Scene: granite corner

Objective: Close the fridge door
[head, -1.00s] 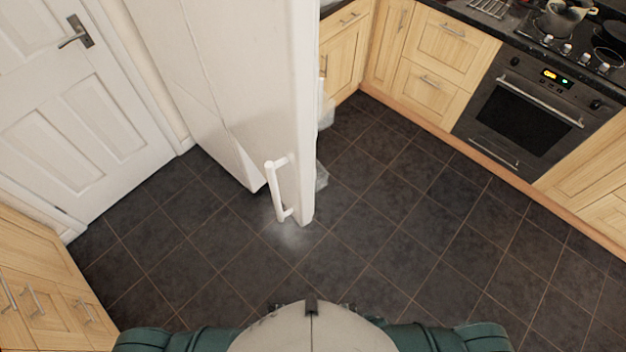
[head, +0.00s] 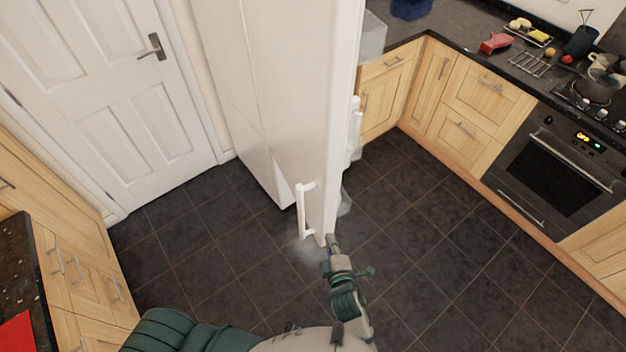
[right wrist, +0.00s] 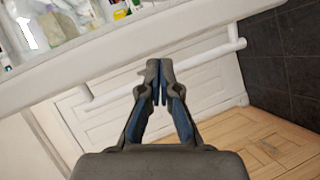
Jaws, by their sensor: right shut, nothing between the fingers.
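The white fridge door (head: 300,80) stands open, its edge turned toward me, with the tall fridge body (head: 215,90) behind it on the left. The white bar handle (head: 302,210) is low on the door's outer face. My right gripper (head: 332,240) is at the lower end of the door edge, just right of the handle. In the right wrist view the gripper (right wrist: 159,68) is shut and empty, its tips close to the pale door edge (right wrist: 100,65); I cannot tell whether they touch. The handle (right wrist: 205,58) also shows there. My left gripper is out of view.
Door shelves with several bottles and packets (right wrist: 85,15) show in the wrist view. A closed white room door (head: 100,100) stands left. Wooden cabinets (head: 485,100) and an oven (head: 550,170) line the right. The dark tiled floor (head: 430,250) is clear.

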